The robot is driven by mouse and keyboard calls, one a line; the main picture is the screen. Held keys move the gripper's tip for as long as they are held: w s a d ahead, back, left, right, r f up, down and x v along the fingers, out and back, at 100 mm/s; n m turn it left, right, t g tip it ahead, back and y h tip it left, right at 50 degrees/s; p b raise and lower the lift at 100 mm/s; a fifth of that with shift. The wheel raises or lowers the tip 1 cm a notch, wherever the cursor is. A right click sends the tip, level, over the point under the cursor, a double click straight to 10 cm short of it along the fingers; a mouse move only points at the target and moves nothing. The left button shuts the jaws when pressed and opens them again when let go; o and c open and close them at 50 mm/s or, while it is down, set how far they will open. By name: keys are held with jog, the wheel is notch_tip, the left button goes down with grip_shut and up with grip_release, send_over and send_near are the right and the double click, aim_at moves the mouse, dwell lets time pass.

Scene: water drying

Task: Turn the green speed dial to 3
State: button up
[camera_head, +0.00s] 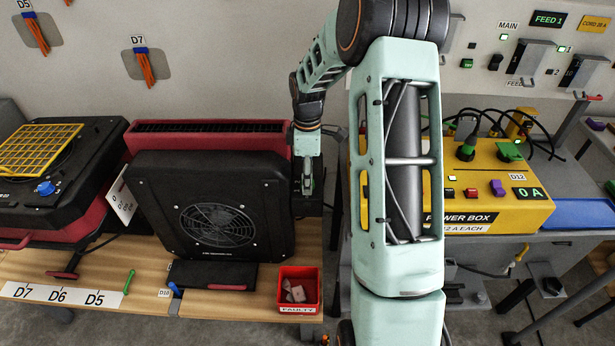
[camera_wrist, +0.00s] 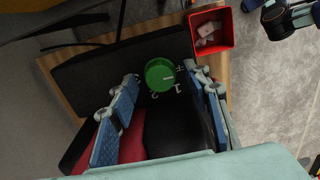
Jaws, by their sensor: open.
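The green speed dial (camera_wrist: 160,74) is round and sits on the black side panel of the fan unit in the wrist view. White marks surround it; a 1 and what looks like a 2 are readable, the rest partly hidden. A short pale line on the dial points right, close to the 1 side. My gripper (camera_wrist: 161,80) is open, with its blue-padded fingers on either side of the dial; contact cannot be told. In the head view my gripper (camera_head: 307,184) is at the right side of the black fan unit (camera_head: 205,205), and the dial is hidden there.
A red bin (camera_head: 313,288) with pale pieces stands at the bench's front right; it also shows in the wrist view (camera_wrist: 232,30). A yellow power box (camera_head: 490,205) is on the right bench.

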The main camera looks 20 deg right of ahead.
jog(key=c, duration=1.2)
jog(key=shift+o, duration=0.2)
